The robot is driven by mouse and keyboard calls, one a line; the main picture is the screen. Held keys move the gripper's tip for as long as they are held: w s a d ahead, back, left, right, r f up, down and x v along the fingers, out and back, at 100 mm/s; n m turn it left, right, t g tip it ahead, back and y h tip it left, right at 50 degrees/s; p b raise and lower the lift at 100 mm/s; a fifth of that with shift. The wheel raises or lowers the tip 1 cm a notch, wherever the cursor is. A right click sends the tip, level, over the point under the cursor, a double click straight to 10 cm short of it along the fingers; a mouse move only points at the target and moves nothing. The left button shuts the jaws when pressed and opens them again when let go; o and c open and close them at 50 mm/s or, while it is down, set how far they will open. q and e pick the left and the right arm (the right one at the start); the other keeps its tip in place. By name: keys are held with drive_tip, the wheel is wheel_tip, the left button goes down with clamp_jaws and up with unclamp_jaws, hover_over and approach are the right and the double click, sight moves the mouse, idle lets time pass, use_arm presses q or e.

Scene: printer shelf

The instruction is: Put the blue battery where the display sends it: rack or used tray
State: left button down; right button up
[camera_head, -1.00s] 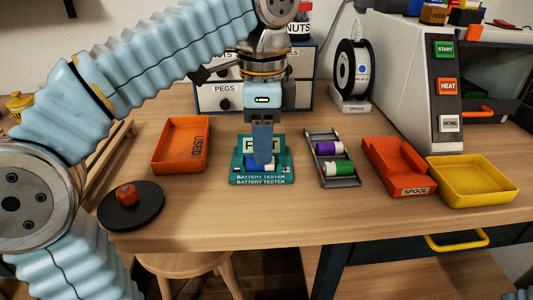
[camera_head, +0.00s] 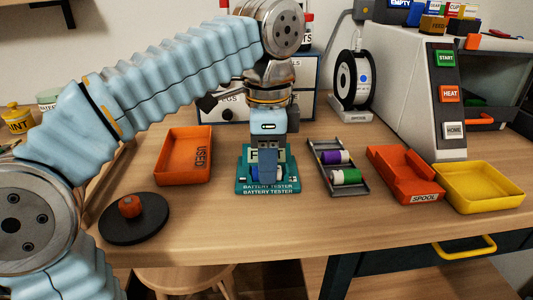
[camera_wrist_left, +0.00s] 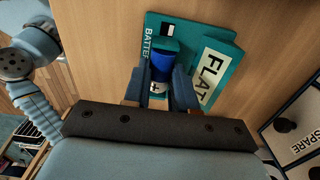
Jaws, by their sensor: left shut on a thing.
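In the wrist view the tester (camera_wrist_left: 222,36) has a display (camera_wrist_left: 213,70) reading FLAT. My left gripper (camera_head: 268,172) points down over the tester, its fingers shut on the battery; in the head view they mostly hide it and the display. The orange used tray (camera_head: 180,160), marked USED, is empty, left of the tester. The grey rack (camera_head: 353,189), right of the tester, holds a purple battery (camera_head: 336,157) and a green battery (camera_head: 345,176). My right gripper is out of view.
An orange spool tray (camera_head: 393,172) and a yellow tray (camera_head: 480,187) stand right of the rack, before the printer (camera_head: 415,90). A black round stand (camera_head: 135,222) is at front left. Drawers and a spool (camera_head: 352,75) stand behind. Bare wood separates the tester from tray and rack.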

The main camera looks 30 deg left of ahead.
use_arm(q)
drive_tip(key=shift+r+p, duration=1.8)
drive_tip(key=shift+r, duration=1.7)
